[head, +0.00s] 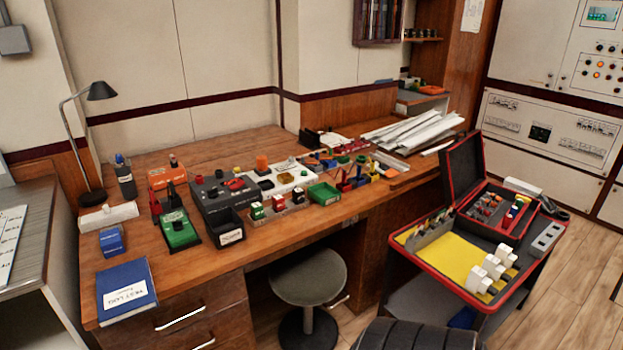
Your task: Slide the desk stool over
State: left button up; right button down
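The desk stool (309,277) has a round grey-green seat on a dark post with a round dark base. It stands upright at the front of the wooden desk (165,255), by the knee space between the drawers. The back of its seat lies close under the desk's front edge. I cannot tell whether it touches the desk. Neither of my grippers shows in the head view.
A black ribbed surface (415,335) fills the bottom edge, close to the stool. Drawers (195,318) stand left of it. Wooden floor (575,275) is clear at far right.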

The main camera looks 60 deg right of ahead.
aim_at(309, 278)
jog(key=z, duration=2)
jog(key=i+l+z, duration=0.1)
jog(key=i+z, duration=0.25)
jog(key=i, duration=0.2)
